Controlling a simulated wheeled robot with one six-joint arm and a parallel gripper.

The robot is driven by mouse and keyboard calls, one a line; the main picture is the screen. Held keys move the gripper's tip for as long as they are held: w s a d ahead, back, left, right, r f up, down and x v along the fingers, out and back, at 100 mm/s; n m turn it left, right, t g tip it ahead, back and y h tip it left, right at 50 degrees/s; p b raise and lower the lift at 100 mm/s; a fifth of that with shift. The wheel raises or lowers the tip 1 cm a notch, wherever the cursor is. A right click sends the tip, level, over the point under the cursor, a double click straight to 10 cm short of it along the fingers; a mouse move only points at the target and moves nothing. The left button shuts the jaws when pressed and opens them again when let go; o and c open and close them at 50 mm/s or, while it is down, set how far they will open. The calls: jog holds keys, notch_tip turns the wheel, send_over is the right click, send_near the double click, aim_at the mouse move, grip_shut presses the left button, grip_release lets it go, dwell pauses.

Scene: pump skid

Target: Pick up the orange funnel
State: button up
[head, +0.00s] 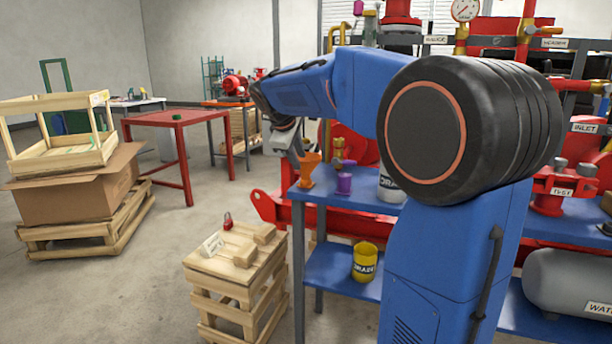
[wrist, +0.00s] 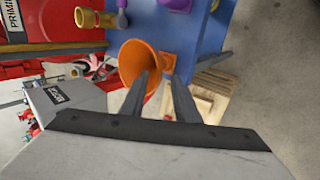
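The orange funnel (head: 310,168) stands upright, wide mouth up, on the near left corner of the blue bench top in the head view. In the wrist view the funnel (wrist: 133,64) shows its cone just beyond the fingers, with an orange piece at its narrow end. My gripper (wrist: 160,76) is open, with its two grey fingers apart. The fingertips overlap the funnel's side in this view; I cannot tell whether they touch it.
A purple item (head: 344,183) and a brass fitting (head: 338,155) stand close right of the funnel. A yellow container (head: 365,262) is on the lower shelf. A wooden crate (head: 225,268) with blocks and a red padlock stands front left. Red pump parts lie behind the bench.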

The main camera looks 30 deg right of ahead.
aim_at(301, 162)
jog(key=x, duration=0.4)
jog(key=shift+w+d+f, duration=0.15)
jog(key=shift+w+f, duration=0.1)
jog(key=shift+w, duration=0.05)
grip_shut()
jog(key=shift+r, duration=0.1)
notch_tip(301, 162, up, 10)
jog(key=shift+f, duration=0.1)
dwell(0.5)
